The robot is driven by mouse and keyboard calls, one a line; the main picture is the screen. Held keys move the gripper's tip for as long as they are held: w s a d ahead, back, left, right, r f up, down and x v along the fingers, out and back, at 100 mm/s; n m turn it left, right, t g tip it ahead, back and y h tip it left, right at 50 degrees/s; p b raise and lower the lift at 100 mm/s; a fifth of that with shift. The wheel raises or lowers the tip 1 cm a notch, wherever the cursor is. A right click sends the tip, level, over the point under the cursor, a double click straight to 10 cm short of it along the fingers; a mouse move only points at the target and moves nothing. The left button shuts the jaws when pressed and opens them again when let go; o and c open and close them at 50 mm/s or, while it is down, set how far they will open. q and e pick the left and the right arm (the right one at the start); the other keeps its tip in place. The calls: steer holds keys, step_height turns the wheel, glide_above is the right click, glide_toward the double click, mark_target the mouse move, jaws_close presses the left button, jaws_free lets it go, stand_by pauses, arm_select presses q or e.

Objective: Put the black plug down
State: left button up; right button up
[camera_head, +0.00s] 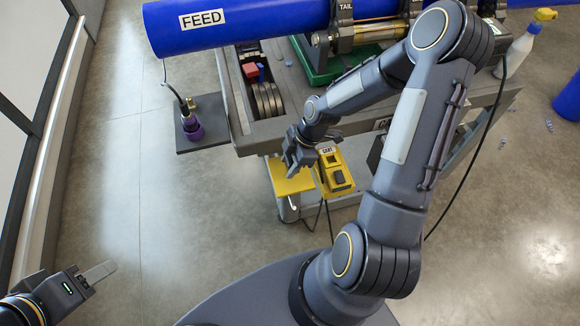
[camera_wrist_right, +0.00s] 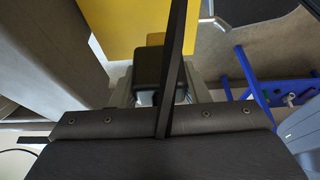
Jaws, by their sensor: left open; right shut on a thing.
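The black plug (camera_wrist_right: 155,66) shows in the right wrist view as a dark block between the grey fingers of my right gripper (camera_wrist_right: 160,92), with a small yellow part at its far end. A dark cable or strap runs across the middle of this view and partly covers the fingers. In the head view my right gripper (camera_head: 296,168) is shut on the plug, close over the yellow shelf (camera_head: 288,187) on the cart's front. The plug is hard to make out there, and I cannot tell whether it touches the shelf. My left gripper (camera_head: 104,270) is open and empty, low at the left.
A yellow box labelled CART (camera_head: 336,172) stands right beside the shelf. The cart (camera_head: 270,138) carries a big blue FEED pipe (camera_head: 240,22). A dark side plate (camera_head: 202,138) holds a purple item (camera_head: 192,126). The floor at left is clear.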

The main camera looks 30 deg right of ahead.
steer(key=shift+f, duration=1.3)
steer(key=shift+f, duration=0.1)
steer(key=shift+f, duration=0.15)
steer(key=o, duration=1)
